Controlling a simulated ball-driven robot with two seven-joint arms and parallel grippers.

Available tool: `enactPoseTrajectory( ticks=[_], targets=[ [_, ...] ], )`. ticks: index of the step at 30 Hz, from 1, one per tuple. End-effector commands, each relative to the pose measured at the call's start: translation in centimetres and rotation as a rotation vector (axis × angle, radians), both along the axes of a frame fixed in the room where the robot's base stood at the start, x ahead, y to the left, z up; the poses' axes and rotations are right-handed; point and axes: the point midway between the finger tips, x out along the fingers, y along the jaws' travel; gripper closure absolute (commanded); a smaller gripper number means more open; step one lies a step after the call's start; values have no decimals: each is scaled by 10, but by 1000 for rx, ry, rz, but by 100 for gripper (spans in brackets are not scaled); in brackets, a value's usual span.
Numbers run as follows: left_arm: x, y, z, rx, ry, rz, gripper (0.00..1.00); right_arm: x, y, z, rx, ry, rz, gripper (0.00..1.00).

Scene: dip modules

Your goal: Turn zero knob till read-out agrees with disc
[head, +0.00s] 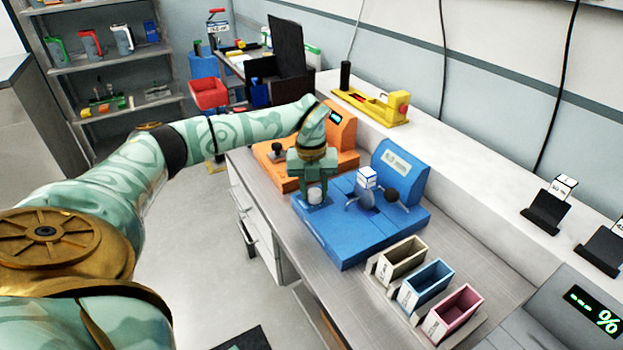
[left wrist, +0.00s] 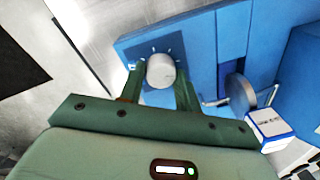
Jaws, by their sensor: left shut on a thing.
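My left gripper (head: 315,191) reaches down over the near left corner of the blue instrument (head: 345,233). In the left wrist view its two fingers (left wrist: 160,80) stand on either side of the pale round zero knob (left wrist: 161,71) and are shut on it. The knob also shows between the fingers in the head view (head: 316,196). A grey disc (head: 366,198) stands on the instrument, with a white labelled block (head: 367,178) by it. The read-out (head: 397,162) on the blue upright housing is lit, but its figures are too small to read surely. My right gripper is out of view.
An orange instrument (head: 290,179) stands behind the blue one. Three open bins, grey (head: 388,271), blue (head: 408,296) and pink (head: 436,325), stand to the right.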

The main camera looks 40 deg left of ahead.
Motion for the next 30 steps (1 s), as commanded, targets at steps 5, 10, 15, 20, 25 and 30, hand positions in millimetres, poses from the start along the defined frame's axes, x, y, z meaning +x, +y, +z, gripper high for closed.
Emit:
enactPoseTrajectory(
  ticks=[5, 10, 15, 20, 25, 30],
  targets=[
    [0, 0, 7, 0, -3, -167, 90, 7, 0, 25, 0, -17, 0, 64],
    [1, 1, 6, 0, -3, -327, 90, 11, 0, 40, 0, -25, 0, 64],
    [1, 1, 5, 0, -3, -482, 90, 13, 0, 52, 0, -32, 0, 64],
    [2, 1, 4, 0, -3, -610, 90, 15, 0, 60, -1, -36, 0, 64],
    [2, 2, 3, 1, -3, -717, 90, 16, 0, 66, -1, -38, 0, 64],
    [2, 2, 2, 0, -3, -788, 90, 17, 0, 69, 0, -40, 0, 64]
  ],
)
